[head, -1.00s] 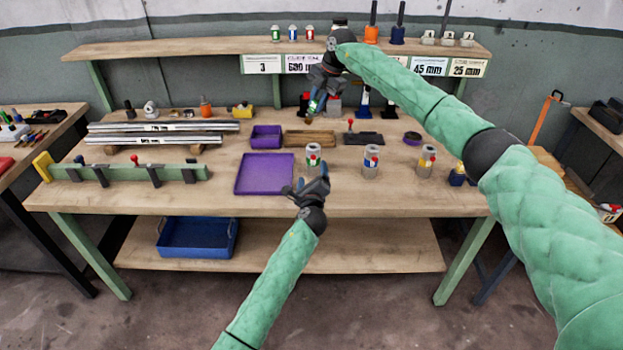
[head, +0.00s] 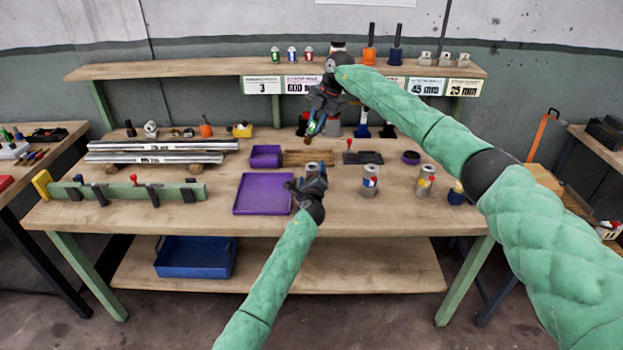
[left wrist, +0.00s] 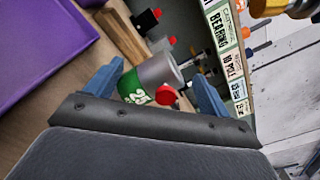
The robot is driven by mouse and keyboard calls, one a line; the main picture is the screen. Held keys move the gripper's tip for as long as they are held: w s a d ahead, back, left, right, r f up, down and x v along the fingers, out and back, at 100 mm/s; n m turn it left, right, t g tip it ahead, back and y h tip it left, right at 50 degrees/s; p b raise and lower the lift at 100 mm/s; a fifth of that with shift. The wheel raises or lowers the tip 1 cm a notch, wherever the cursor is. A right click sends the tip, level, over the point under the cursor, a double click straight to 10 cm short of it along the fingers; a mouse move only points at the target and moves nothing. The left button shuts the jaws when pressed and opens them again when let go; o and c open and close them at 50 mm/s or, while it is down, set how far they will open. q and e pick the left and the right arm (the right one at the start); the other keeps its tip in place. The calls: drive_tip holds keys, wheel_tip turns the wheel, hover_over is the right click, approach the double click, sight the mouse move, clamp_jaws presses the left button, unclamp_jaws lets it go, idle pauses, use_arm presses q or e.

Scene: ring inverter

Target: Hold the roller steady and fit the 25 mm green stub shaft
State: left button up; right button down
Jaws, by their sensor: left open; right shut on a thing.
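A grey roller with a green label reading 25 and a red knob stands upright on the bench; in the left wrist view the roller (left wrist: 158,76) sits between my left gripper's two blue fingers. In the head view, my left gripper (head: 306,182) is open and mostly covers this roller. I cannot tell whether a finger touches it. My right gripper (head: 318,108) is shut on a stub shaft (head: 311,128) with green on it and a brass-coloured tip, held above the back of the bench, beyond the roller. A brass-coloured end (left wrist: 270,7) shows at the left wrist view's top right.
Two similar cylinders, one with blue (head: 370,181) and one with yellow (head: 425,181), stand to the right. A purple tray (head: 263,194) lies left of my left gripper. A wooden block (head: 308,157) and a dark plate (head: 363,158) lie behind. A shelf (head: 180,71) runs along the back.

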use_arm(q)
drive_tip(key=c, duration=1.2)
drive_tip(key=shift+s, duration=0.1)
use_arm(e)
drive_tip(key=shift+r, duration=0.1)
use_arm(q)
drive_tip(key=shift+f, duration=0.1)
